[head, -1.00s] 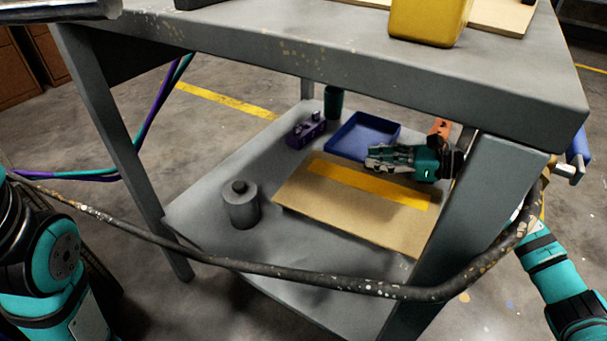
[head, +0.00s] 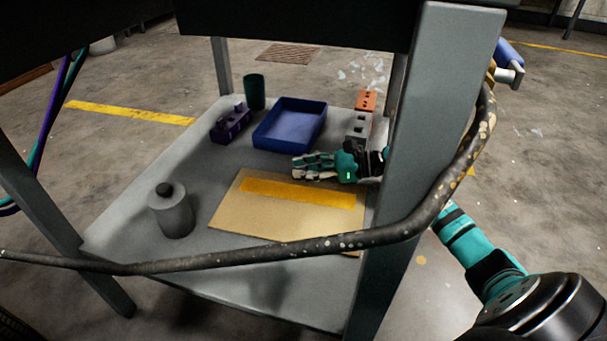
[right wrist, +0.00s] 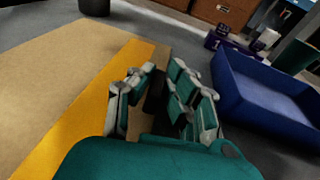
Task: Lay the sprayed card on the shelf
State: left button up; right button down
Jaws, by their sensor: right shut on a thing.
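The sprayed card (head: 270,218) is a tan board with a yellow stripe along its far part. It is level at the lower shelf (head: 125,225) of the grey bench; I cannot tell whether all of it touches. My right gripper (head: 300,168) is at the card's far edge, shut on it. In the right wrist view the fingers (right wrist: 160,85) are beside the yellow stripe of the card (right wrist: 65,75), and the hand hides part of that edge. My left gripper is out of view.
On the shelf are a grey canister (head: 171,212), a purple block (head: 230,123), a blue tray (head: 262,138), a dark green cup (head: 254,92) and a grey and orange block (head: 360,125). A bench leg (head: 420,150) and a sagging hose (head: 250,257) are in front.

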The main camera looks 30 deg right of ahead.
jog(key=shift+r, duration=0.15)
jog(key=c, duration=1.3)
grip_release()
jog(key=shift+s+d+r, duration=0.1)
jog(key=p+v, duration=0.4)
jog(key=v, duration=0.6)
jog(key=shift+s+d+r+p, duration=0.15)
jog(key=shift+s+d+p, duration=0.1)
jog(key=shift+p, duration=0.15)
jog(key=shift+s+d, duration=0.15)
jog(key=shift+d, duration=0.1)
jog(key=shift+s+d, duration=0.15)
